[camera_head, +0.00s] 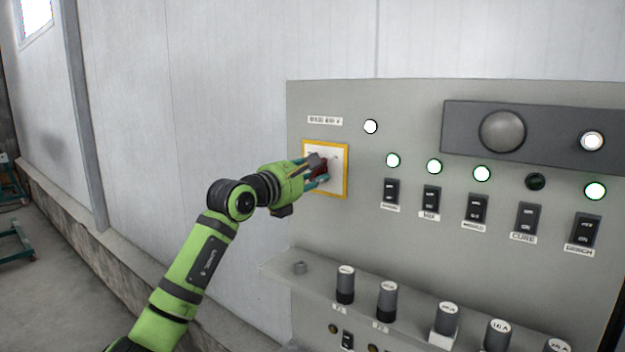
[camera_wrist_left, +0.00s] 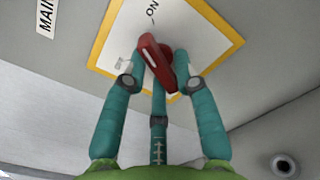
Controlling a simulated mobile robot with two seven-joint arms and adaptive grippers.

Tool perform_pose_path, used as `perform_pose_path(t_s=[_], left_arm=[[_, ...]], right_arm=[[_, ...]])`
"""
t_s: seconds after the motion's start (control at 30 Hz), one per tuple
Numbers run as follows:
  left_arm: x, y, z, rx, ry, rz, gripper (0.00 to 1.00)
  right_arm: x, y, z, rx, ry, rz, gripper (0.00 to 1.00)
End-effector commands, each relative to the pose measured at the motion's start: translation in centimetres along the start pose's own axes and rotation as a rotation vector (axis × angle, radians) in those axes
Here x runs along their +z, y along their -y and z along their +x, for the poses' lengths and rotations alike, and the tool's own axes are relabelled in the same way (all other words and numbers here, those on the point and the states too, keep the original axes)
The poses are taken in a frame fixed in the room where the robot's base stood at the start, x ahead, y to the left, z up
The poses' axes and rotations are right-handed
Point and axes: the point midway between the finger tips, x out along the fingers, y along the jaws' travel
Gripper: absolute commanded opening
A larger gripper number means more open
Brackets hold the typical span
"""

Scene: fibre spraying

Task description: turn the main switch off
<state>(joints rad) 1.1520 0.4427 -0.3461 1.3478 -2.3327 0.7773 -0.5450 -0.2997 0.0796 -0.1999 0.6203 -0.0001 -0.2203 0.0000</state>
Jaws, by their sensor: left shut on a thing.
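The main switch is a red rotary handle (camera_head: 320,170) on a white plate with a yellow border (camera_head: 346,185), at the left of the grey control panel. In the left wrist view the red handle (camera_wrist_left: 158,60) stands between my fingers, tilted between upper left and lower right. An ON label (camera_wrist_left: 152,11) shows above it, and a blurred marking (camera_wrist_left: 122,66) lies to its left. My left gripper (camera_head: 314,172) is shut on the handle, with its teal fingers (camera_wrist_left: 158,80) on both sides. The fingers hide part of the handle. My right gripper is not in view.
A white lamp (camera_head: 370,126) is lit right of the switch. Several lamps glow above a row of black rocker switches (camera_head: 431,198); one lamp (camera_head: 536,181) is dark. Free room lies left of the panel.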

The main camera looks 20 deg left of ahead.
Motion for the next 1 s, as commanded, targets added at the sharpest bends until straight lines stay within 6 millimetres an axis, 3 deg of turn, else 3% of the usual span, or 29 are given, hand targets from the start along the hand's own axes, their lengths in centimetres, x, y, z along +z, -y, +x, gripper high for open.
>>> perform_pose_path(t_s=[0.3, 1.0], left_arm=[[-0.2, 0.1, 0.0, 0.005, 0.005, -0.302, 0.0], [-0.2, 0.5, -0.1, 0.003, 0.005, -0.958, 0.0]], right_arm=[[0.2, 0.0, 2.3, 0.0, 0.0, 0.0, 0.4], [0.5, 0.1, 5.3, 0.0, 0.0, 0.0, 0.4]])
